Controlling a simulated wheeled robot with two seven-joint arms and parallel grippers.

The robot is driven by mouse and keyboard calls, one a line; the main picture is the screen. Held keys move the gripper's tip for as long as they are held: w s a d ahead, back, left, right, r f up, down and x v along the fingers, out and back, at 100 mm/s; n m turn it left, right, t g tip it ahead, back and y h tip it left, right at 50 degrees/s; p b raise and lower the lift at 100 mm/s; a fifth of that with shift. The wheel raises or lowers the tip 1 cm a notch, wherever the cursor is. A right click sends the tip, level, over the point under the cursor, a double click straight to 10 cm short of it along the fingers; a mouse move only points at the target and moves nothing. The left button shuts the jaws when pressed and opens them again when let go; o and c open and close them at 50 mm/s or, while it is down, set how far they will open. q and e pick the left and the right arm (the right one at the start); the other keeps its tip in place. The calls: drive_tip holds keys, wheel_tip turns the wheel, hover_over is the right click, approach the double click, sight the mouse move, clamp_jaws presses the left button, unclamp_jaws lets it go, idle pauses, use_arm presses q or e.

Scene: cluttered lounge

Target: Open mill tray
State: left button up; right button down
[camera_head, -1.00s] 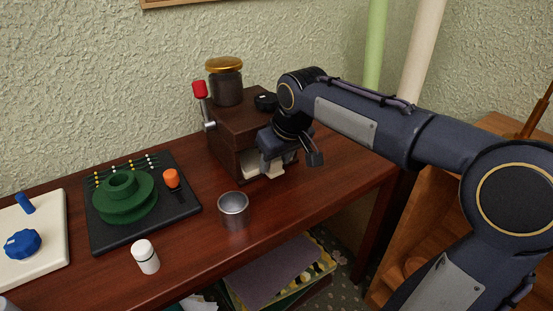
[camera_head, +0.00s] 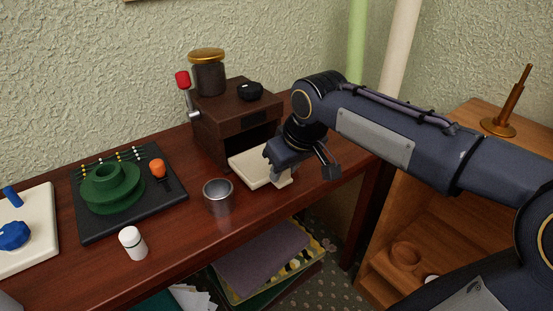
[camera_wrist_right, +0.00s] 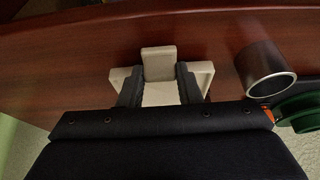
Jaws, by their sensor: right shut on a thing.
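The mill (camera_head: 215,128) is a dark brown box on the red-brown table, with a gold-lidded jar (camera_head: 208,75) on top and a red-tipped lever at its left. Its cream tray (camera_head: 250,165) sticks well out of the opening in the front, with its rear end at the opening. My right gripper (camera_head: 281,170) is shut on the tray's front end. In the right wrist view its two fingers (camera_wrist_right: 159,86) lie on either side of the cream tray's handle part (camera_wrist_right: 158,63). My left gripper is not in view.
A white-capped bottle (camera_head: 133,243), a black board (camera_head: 120,222) with a green stepped piece (camera_head: 112,188), and a white board (camera_head: 30,245) are to the left. A wooden shelf (camera_head: 455,125) stands at the right.

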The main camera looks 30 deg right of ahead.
drive_tip(key=c, duration=1)
unclamp_jaws()
drive_tip(key=shift+c, duration=0.2)
drive_tip(key=shift+r, duration=0.1)
drive_tip(key=p+v, duration=0.2)
drive_tip(key=v, duration=0.5)
drive_tip(key=shift+r+p, duration=0.35)
drive_tip(key=shift+p, duration=0.05)
drive_tip(key=shift+s, duration=0.15)
drive_tip(key=s+a+f+m+t+y, duration=0.1)
drive_tip(key=s+a+f+y, duration=0.1)
drive_tip(key=s+a+f, duration=0.35)
drive_tip(key=s+a+f+m+y, duration=0.1)
drive_tip(key=s+a+f+m, duration=0.1)
drive_tip(key=s+f, duration=0.6)
wheel_tip(320, 180, up, 23)
drive_tip(key=p, duration=2.4)
drive_tip(key=shift+w+a, duration=0.25)
drive_tip(key=shift+w, duration=0.05)
